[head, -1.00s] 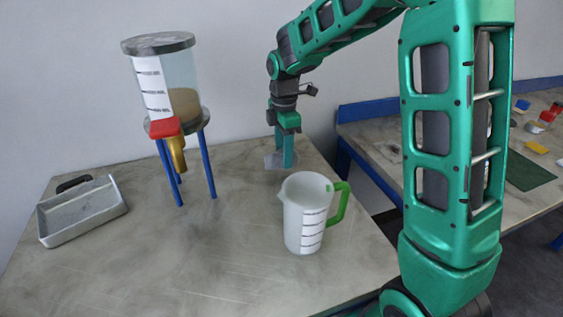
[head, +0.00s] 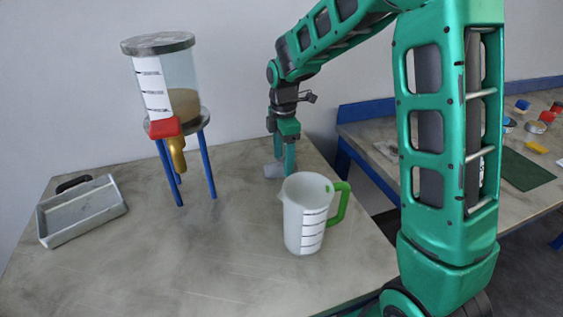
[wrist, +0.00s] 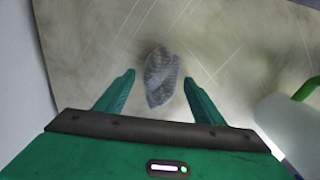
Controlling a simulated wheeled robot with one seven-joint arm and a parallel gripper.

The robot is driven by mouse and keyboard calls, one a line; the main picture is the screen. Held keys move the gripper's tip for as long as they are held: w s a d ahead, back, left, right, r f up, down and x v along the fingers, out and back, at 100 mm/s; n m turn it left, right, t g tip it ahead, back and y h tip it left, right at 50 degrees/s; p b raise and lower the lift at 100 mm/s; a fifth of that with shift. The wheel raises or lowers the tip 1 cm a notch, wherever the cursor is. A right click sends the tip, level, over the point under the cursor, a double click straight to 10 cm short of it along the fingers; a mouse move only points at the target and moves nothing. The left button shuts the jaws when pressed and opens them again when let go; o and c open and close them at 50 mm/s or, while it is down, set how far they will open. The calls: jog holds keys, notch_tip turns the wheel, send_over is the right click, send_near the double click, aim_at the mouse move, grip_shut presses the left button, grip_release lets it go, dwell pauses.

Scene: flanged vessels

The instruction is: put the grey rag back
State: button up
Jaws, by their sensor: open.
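The grey rag (wrist: 161,77) shows in the wrist view as a small crumpled, speckled cloth between and just beyond my two fingertips. It appears to lie on the table, with a gap to each finger. In the head view the rag (head: 271,171) is a pale patch at the foot of my gripper, near the table's back right, partly hidden by the fingers. My gripper (head: 281,172) points down, open, with its tips close to the tabletop. In the wrist view my gripper (wrist: 159,79) has its fingers spread either side of the rag.
A white measuring jug (head: 305,215) with a green handle stands in front of my gripper. A hopper (head: 165,85) on blue legs stands left, and a grey metal tray (head: 85,212) lies far left. The table (head: 210,255) is clear in front. A second bench holds small coloured items.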

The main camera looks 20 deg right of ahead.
aim_at(283, 162)
notch_tip(283, 162, up, 11)
jog(key=s+d+m, duration=1.1)
jog(key=s+d, duration=0.2)
jog(key=s, duration=0.2)
jog(key=s+d+f+m, duration=0.2)
jog(key=s+m, duration=0.4)
jog(key=s, duration=0.3)
jog(key=s+d+f+m, duration=0.2)
jog(key=s+m, duration=0.5)
jog(key=s, duration=0.3)
jog(key=shift+s+f, duration=0.2)
jog(key=shift+f, duration=0.05)
